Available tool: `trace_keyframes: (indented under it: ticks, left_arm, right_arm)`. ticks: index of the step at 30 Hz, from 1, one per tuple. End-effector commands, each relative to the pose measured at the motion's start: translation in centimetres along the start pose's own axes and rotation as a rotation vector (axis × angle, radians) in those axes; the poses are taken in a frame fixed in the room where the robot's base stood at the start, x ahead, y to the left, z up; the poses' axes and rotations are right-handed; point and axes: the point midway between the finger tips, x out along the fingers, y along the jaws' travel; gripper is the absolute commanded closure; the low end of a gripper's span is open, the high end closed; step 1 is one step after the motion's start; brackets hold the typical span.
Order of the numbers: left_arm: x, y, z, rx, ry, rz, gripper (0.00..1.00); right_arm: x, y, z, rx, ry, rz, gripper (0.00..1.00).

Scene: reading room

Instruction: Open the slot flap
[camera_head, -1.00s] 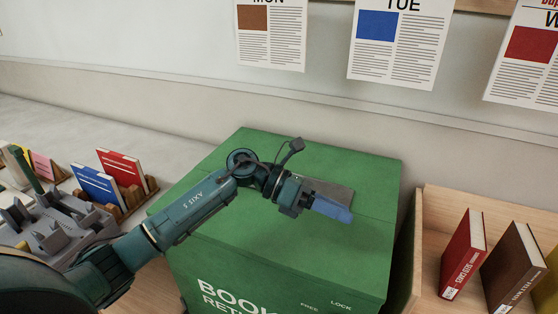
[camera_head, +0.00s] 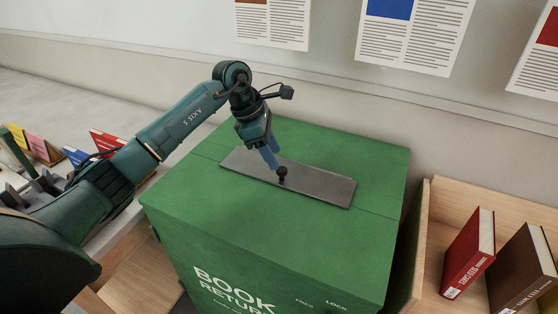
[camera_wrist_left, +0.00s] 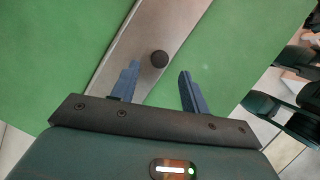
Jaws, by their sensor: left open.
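The slot flap (camera_head: 322,187) is a flat grey plate on top of the green book return box (camera_head: 350,240). It lies flat with a small dark knob (camera_head: 282,174) standing near its middle. My left gripper (camera_head: 270,157) points down above the flap, close to the knob. In the left wrist view the two blue fingers (camera_wrist_left: 159,88) are apart, and the round knob (camera_wrist_left: 159,58) shows just ahead of the gap between them, with the flap (camera_wrist_left: 128,50) behind. Nothing is between the fingers. My right gripper is not in view.
An open wooden shelf (camera_head: 428,232) with a red book (camera_head: 468,250) and a brown book (camera_head: 520,268) stands right of the box. Small books (camera_head: 105,143) stand on the left counter. The wall with posters (camera_head: 415,35) rises behind.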

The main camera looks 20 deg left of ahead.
Motion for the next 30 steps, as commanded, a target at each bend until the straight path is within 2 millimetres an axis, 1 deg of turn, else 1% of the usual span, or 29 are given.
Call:
trace_keyframes:
  ticks: [1,3,6,9,13,20,30]
  left_arm:
    - [0.9,-0.1,0.1,0.0,-0.001,-0.005,0.54]
    - [2.1,-0.1,0.1,0.0,-0.001,-0.005,0.54]
    - [3.3,0.0,0.1,-0.001,-0.002,-0.002,0.54]
    - [4.1,-0.1,0.1,0.0,-0.002,-0.002,0.54]
    - [4.5,0.0,0.0,0.0,-0.001,0.0,0.54]
    - [4.5,0.0,0.0,0.0,-0.001,0.0,0.55]
    - [4.5,0.0,0.0,0.0,-0.001,0.0,0.83]
  right_arm:
    - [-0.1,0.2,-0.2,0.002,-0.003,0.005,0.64]
    - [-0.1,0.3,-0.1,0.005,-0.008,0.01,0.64]
    - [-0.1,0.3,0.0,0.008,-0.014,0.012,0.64]
    - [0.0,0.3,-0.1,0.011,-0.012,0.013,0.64]
    - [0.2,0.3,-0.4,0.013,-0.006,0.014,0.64]
    - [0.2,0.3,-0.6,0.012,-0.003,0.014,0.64]
    - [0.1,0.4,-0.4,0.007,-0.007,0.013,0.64]
